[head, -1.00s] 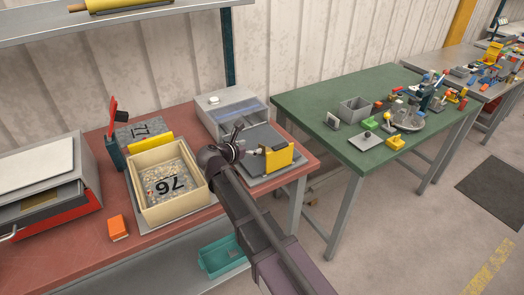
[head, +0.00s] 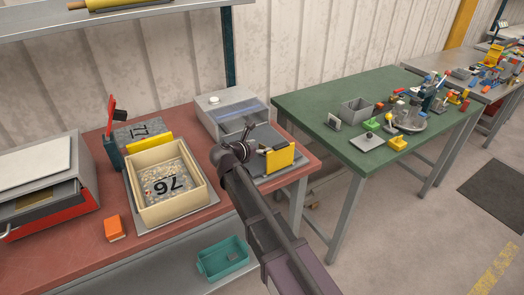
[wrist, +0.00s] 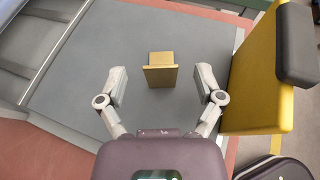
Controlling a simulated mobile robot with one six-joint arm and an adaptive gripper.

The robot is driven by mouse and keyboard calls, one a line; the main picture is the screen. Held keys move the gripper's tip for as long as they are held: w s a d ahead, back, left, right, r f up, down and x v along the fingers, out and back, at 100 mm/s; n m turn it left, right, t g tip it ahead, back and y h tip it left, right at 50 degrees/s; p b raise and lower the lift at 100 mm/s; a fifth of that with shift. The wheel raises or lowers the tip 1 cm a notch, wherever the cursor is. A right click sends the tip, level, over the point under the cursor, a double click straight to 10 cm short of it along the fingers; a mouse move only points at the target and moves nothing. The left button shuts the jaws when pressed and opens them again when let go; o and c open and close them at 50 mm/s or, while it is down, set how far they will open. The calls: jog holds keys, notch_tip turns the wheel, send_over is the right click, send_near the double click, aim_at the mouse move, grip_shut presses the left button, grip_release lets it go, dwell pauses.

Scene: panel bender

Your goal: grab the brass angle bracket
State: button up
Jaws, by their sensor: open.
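The brass angle bracket (wrist: 161,72) stands on a grey plate (wrist: 60,100) in the wrist view, near the middle of the picture. It shows an upright face and a flat leg behind it. My gripper (wrist: 161,88) is open, with one finger on each side of the bracket and a gap on both sides. The fingers do not touch it. In the head view my gripper (head: 245,152) is over the grey plate on the red bench, and I cannot make out the bracket there.
A yellow block with a dark top (wrist: 258,75) stands close to the right of my gripper. A grey drawer case (head: 228,112) is behind the plate. A beige bin (head: 145,205) marked 76 is to the left. The green table (head: 310,108) stands to the right.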

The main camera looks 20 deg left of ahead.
grip_shut()
jog(key=shift+r, duration=0.15)
dwell(0.4)
notch_tip(320, 180, up, 10)
jog(key=p, duration=1)
dwell(0.5)
